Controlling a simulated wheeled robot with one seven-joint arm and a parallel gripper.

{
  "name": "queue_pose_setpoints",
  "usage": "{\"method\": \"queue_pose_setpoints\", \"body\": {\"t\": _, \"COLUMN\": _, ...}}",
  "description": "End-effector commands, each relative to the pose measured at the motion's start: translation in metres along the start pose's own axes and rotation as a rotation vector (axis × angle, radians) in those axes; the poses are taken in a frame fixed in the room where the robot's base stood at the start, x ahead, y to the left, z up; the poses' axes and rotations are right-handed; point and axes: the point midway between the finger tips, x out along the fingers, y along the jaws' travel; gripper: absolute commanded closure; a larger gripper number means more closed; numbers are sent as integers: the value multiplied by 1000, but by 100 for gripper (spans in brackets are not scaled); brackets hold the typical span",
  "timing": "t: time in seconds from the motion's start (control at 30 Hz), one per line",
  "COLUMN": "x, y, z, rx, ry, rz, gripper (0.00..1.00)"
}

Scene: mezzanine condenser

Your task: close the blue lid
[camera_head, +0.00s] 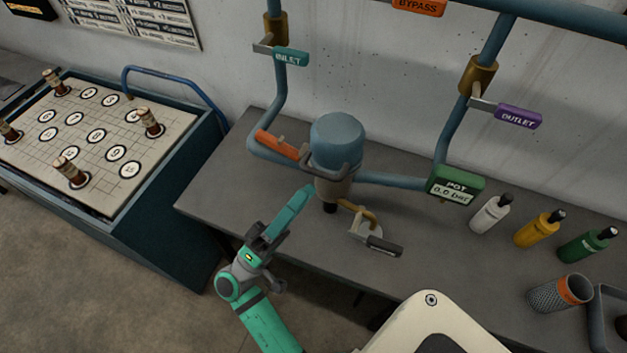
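The blue lid (338,135) is a rounded cap on top of a grey-brown vessel (331,188) in the pipework above the grey bench. A grey collar (345,168) surrounds its lower part, and an orange handle (277,145) sticks out to the left. Whether the lid is fully seated cannot be told. My gripper (302,197) is in front and left of the vessel, below the lid. Its teal end points up and right towards the vessel. It appears apart from the lid. The finger opening cannot be made out.
A brass pipe with a dark handle (384,246) juts out right of my gripper. Inlet (291,57) and outlet (519,117) handles hang above. A gridded board cart (96,138) stands left.

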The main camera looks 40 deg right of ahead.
Motion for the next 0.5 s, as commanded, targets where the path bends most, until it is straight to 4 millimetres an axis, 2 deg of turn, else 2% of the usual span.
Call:
{"method": "queue_pose_setpoints", "body": {"t": 0.03, "x": -9, "y": 0, "z": -1, "rx": 0, "ry": 3, "rz": -1, "gripper": 71}}
{"method": "queue_pose_setpoints", "body": {"t": 0.2, "x": -31, "y": 0, "z": 0, "rx": 1, "ry": 1, "rz": 0, "gripper": 71}}
{"method": "queue_pose_setpoints", "body": {"t": 0.5, "x": -41, "y": 1, "z": 1, "rx": 1, "ry": -2, "rz": 2, "gripper": 71}}
